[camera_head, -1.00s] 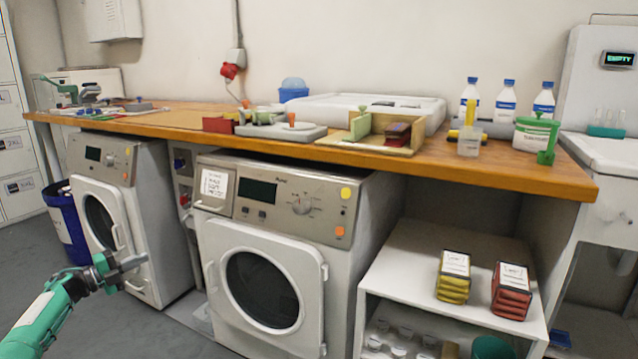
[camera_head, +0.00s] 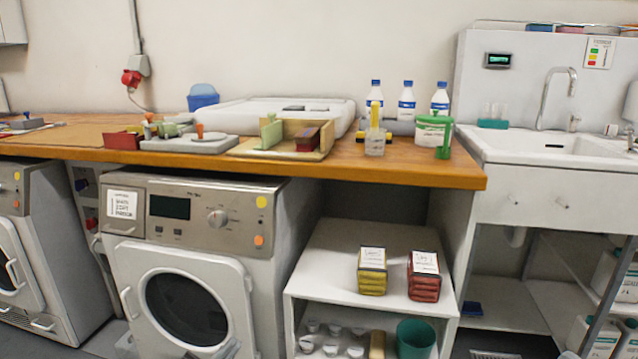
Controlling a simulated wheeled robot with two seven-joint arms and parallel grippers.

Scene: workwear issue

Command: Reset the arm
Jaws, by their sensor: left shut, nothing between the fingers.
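The rest of my left arm is below the picture. My right gripper and right arm are not in view.
A wooden worktop (camera_head: 400,168) runs above the machines, with trays and several bottles on it. A white shelf unit (camera_head: 335,245) holds a yellow pack (camera_head: 372,272) and a red pack (camera_head: 424,278). A sink (camera_head: 550,146) stands at the right.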

